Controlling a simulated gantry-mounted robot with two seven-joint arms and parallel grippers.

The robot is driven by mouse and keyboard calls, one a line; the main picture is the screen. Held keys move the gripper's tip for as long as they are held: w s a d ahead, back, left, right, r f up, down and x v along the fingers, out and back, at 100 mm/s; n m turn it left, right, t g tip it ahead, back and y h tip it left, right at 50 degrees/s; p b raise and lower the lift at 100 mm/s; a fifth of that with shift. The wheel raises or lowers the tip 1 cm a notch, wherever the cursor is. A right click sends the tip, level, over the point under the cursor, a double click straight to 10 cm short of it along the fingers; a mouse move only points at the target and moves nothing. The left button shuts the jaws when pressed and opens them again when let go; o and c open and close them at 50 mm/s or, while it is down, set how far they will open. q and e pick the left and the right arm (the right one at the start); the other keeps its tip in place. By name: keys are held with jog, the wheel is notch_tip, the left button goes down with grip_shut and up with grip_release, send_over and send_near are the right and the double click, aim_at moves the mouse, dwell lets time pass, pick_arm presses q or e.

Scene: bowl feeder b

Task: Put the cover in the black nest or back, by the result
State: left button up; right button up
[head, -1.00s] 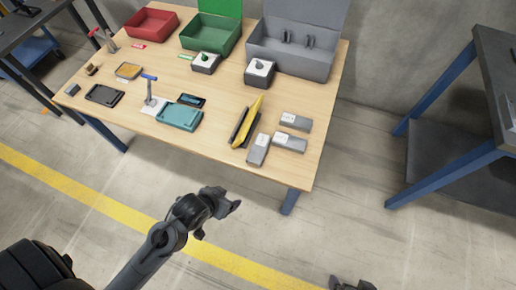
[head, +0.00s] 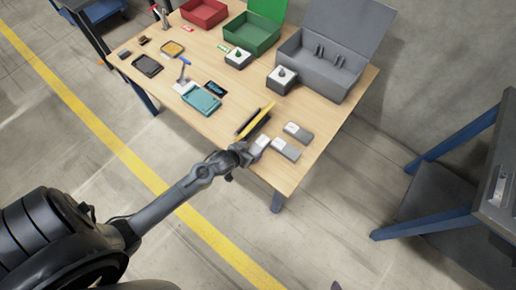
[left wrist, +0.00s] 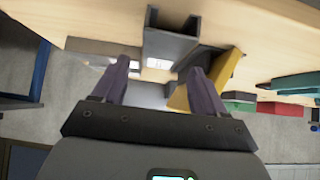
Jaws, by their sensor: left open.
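The black nest (head: 147,65) is a shallow dark tray on the left part of the table, empty as far as I can see. I cannot tell for sure which piece is the cover. A long yellow piece (head: 256,119) lies with a dark channel-shaped holder near the front right edge; the yellow (left wrist: 218,75) and the dark holder (left wrist: 170,40) also show in the left wrist view. My left gripper (head: 249,152) is at the table's front edge, beside grey blocks (head: 285,149), open and empty (left wrist: 159,82). Only a dark sliver at the head view's bottom edge may be my right gripper.
A teal tray (head: 201,102) and a small stand with a blue top (head: 185,72) are mid-table. Red (head: 204,12), green (head: 251,36) and grey (head: 320,70) bins line the back. Another table (head: 490,205) stands to the right.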

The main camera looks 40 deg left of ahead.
aim_at(256, 147)
pick_arm(q)
jog(key=shift+w+a+f, duration=0.2)
jog(key=shift+w+f, duration=0.05)
jog(key=shift+f, duration=0.1)
jog(key=b+x, duration=0.2)
jog(key=x, duration=0.2)
jog(key=shift+w+f, duration=0.35)
jog(key=shift+w, duration=0.05)
jog(key=c, duration=1)
jog(key=shift+r, duration=0.1)
jog(key=shift+c, duration=0.5)
jog(key=shift+r, duration=0.1)
